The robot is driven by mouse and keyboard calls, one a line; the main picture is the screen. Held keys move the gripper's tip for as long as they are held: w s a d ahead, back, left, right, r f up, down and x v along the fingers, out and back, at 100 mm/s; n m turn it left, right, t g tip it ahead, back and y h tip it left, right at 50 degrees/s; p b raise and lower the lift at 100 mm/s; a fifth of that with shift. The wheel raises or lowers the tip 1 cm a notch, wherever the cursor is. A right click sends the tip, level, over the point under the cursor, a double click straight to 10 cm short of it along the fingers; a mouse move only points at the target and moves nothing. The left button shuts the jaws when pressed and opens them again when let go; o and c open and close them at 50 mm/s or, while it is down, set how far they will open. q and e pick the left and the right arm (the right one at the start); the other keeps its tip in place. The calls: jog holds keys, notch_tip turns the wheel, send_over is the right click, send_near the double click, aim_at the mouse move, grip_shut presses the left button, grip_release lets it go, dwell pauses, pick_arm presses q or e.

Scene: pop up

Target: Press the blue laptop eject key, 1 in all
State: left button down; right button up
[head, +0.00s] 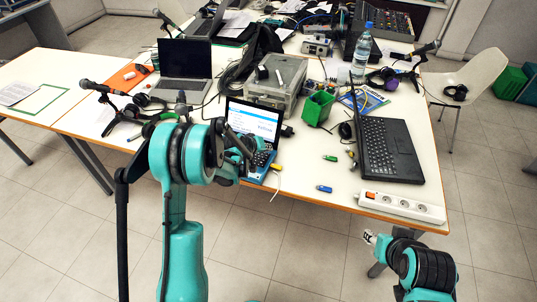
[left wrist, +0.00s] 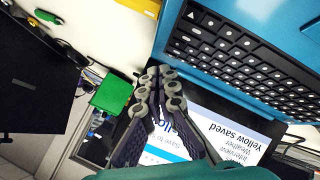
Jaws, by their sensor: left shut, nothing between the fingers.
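The blue laptop (head: 254,119) stands open near the table's front edge, its screen lit; my left arm covers part of it in the head view. In the left wrist view its blue keyboard deck (left wrist: 270,22) fills the upper right. A key with a white triangle mark, the eject key (left wrist: 190,15), is at the corner of the keyboard. My left gripper (left wrist: 160,74) is shut and empty, in front of the lit screen beside the hinge, apart from the eject key in the picture. My right gripper (head: 370,237) is at the table's front right; its jaw opening is too small to judge.
A black laptop (head: 392,150) stands to the right, with a white power strip (head: 400,206) in front. Small USB sticks (head: 324,188) lie on the bare tabletop between the laptops.

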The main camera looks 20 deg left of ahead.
dwell(0.5)
pick_arm(q)
jog(key=shift+f+b, duration=0.4)
jog(key=shift+b, duration=0.1)
jog(key=shift+f+b, duration=0.35)
dwell(0.4)
jog(key=shift+r, duration=0.1)
jog(key=shift+r+p, duration=0.4)
jog(key=shift+r, duration=0.3)
jog(key=shift+r+p, duration=1.6)
jog(key=shift+r, duration=0.95)
jog(key=shift+f, duration=0.1)
